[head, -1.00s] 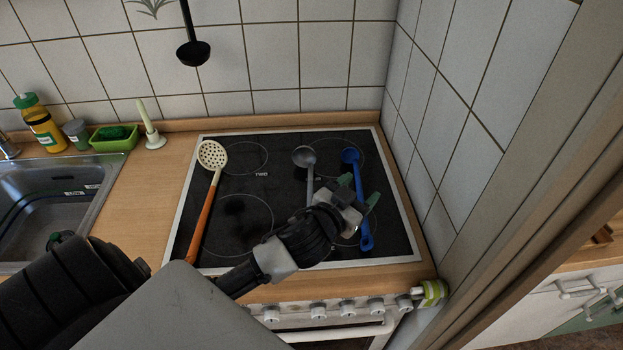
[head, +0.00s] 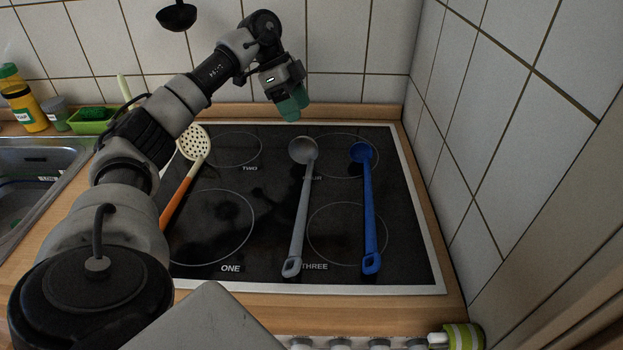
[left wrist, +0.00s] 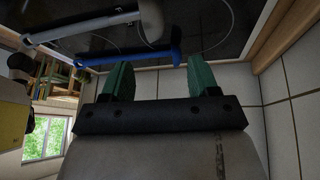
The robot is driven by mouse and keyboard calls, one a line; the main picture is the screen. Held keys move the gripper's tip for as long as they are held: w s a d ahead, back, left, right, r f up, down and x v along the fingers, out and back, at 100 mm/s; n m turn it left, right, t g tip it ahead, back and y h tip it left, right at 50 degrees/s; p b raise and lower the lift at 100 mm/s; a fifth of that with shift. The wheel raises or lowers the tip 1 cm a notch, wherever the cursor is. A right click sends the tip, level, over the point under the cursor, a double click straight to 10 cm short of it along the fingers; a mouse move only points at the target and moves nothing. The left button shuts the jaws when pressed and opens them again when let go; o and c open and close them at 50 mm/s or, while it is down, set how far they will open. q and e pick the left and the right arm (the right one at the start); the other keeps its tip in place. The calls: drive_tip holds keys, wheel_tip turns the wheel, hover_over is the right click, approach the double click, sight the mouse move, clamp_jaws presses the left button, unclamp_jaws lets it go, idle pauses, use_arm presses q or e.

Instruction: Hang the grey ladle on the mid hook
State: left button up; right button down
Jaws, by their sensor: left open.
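The grey ladle (head: 299,210) lies on the black stovetop, its bowl toward the wall and its handle toward the front. It also shows in the left wrist view (left wrist: 85,27). My left gripper (head: 291,104) is above the rear of the stovetop, near the ladle's bowl end, with its green fingers pointing down. In the left wrist view the fingers (left wrist: 159,78) are apart with nothing between them. The mid hook is not in view. My right gripper is not in view.
A blue ladle (head: 369,205) lies right of the grey one. A white skimmer with an orange handle (head: 177,200) lies left, partly behind my arm. A black ladle (head: 177,17) hangs at the wall. A tiled side wall (head: 480,130) bounds the right.

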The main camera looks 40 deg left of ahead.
sight(304, 146)
use_arm(q)
drive_tip(key=shift+n+g+y, duration=0.3)
drive_tip(key=shift+n, duration=0.1)
drive_tip(key=x, duration=0.3)
drive_tip(key=a+x, duration=0.1)
drive_tip(key=x, duration=0.6)
drive_tip(key=shift+s+a+f, duration=0.25)
drive_tip(key=shift+s+f, duration=0.05)
drive_tip(key=shift+s, duration=0.1)
drive_tip(key=shift+c, duration=0.3)
drive_tip(key=c, duration=1)
